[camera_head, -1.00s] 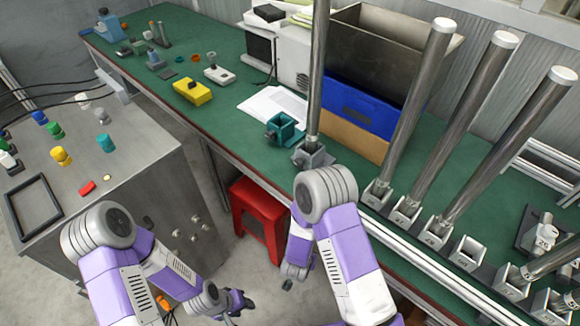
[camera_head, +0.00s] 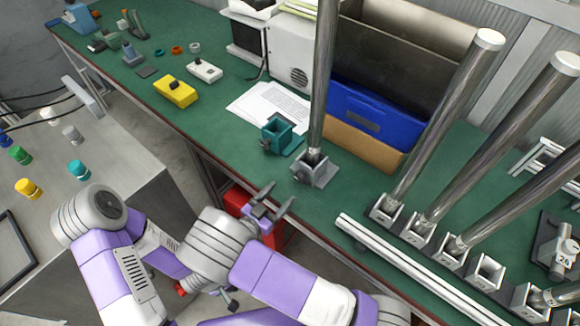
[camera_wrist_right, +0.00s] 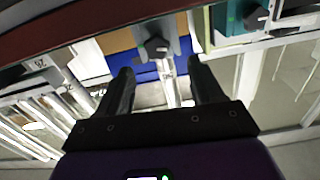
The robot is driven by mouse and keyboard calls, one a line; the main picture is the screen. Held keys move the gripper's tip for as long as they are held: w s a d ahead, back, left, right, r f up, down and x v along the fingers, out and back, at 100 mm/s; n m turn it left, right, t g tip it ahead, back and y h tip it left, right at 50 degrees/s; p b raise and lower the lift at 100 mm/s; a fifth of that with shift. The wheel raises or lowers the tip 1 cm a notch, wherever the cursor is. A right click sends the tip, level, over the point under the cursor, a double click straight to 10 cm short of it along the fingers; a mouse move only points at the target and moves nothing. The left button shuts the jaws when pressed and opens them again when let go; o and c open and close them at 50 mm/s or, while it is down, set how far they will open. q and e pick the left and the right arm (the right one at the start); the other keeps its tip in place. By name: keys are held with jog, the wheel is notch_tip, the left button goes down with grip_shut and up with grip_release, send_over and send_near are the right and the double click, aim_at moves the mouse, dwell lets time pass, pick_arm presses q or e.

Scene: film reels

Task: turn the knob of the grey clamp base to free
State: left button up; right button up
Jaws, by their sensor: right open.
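The grey clamp base (camera_head: 320,172) stands on the green bench near its front edge, with a tall metal tube (camera_head: 321,90) upright in it. Its dark knob (camera_head: 299,174) is on the side facing me; which way it is set I cannot tell. In the right wrist view the knob (camera_wrist_right: 156,46) shows on the base, beyond and between my fingertips. My right gripper (camera_head: 279,197) is open and empty, in front of the bench edge and apart from the knob. My left gripper (camera_head: 230,297) is low down, mostly hidden behind my right arm.
A teal clamp base (camera_head: 283,135) stands just left of the grey one. A blue bin (camera_head: 362,112) is behind. More tubes in bases (camera_head: 384,208) and a pale rail (camera_head: 420,270) are to the right. A red stool (camera_head: 240,203) is under the bench.

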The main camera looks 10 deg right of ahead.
aim_at(297, 179)
jog(key=b+x, duration=0.1)
jog(key=x, duration=0.4)
jog(key=shift+d, duration=0.45)
jog(key=shift+w+d, duration=0.35)
jog(key=shift+d, duration=0.05)
jog(key=c, duration=1.1)
jog(key=shift+o, duration=0.2)
jog(key=shift+r+n+p, duration=0.2)
jog(key=shift+n+p, duration=0.8)
jog(key=shift+n, duration=0.1)
jog(key=shift+f+n, duration=0.1)
jog(key=shift+n, duration=0.4)
jog(key=shift+f, duration=0.1)
